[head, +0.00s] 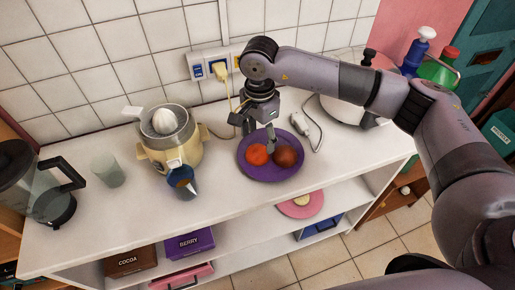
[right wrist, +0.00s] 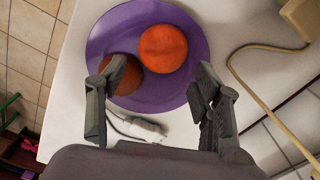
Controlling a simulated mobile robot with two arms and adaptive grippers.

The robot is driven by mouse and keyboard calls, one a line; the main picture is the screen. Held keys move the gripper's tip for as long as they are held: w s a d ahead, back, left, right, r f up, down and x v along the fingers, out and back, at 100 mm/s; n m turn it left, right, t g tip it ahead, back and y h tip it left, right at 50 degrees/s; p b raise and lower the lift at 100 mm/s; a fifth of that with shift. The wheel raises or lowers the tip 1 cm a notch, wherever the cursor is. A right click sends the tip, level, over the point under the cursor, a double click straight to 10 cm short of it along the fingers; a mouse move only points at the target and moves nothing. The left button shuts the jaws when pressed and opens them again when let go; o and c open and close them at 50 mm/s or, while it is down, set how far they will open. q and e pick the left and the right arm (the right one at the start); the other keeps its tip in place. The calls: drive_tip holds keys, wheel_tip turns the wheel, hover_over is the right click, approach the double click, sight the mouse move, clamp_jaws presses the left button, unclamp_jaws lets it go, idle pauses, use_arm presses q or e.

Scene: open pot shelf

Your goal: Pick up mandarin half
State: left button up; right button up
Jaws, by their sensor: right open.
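A purple plate (head: 255,172) on the white counter holds two round pieces, and it also shows in the right wrist view (right wrist: 195,25). One piece is bright orange, apparently the mandarin half (head: 257,154); the other is a darker reddish-brown fruit (head: 288,157). They lie side by side, and in the right wrist view the mandarin half (right wrist: 163,48) is beside the brown fruit (right wrist: 128,78). My right gripper (head: 268,138) is open and empty, pointing down above the plate. In the right wrist view its fingers (right wrist: 160,80) are spread wide, the left one overlapping the brown fruit. My left gripper is out of view.
A cream citrus juicer (head: 172,150) and a blue cup (head: 182,183) stand left of the plate. A glass (head: 108,171) and a coffee pot (head: 40,192) are farther left. A white corded device (head: 300,125) lies behind the plate at right. The counter's front edge is close.

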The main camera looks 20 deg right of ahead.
sight(257, 148)
drive_tip(key=shift+f+p, duration=0.35)
drive_tip(key=shift+f, duration=0.15)
drive_tip(key=f, duration=0.2)
drive_tip(key=f+p, duration=0.1)
drive_tip(key=shift+a+f+p, duration=0.2)
drive_tip(key=shift+f+p, duration=0.1)
drive_tip(key=shift+f, duration=0.5)
drive_tip(key=shift+w, duration=0.1)
drive_tip(key=c, duration=0.8)
drive_tip(key=shift+r, duration=0.1)
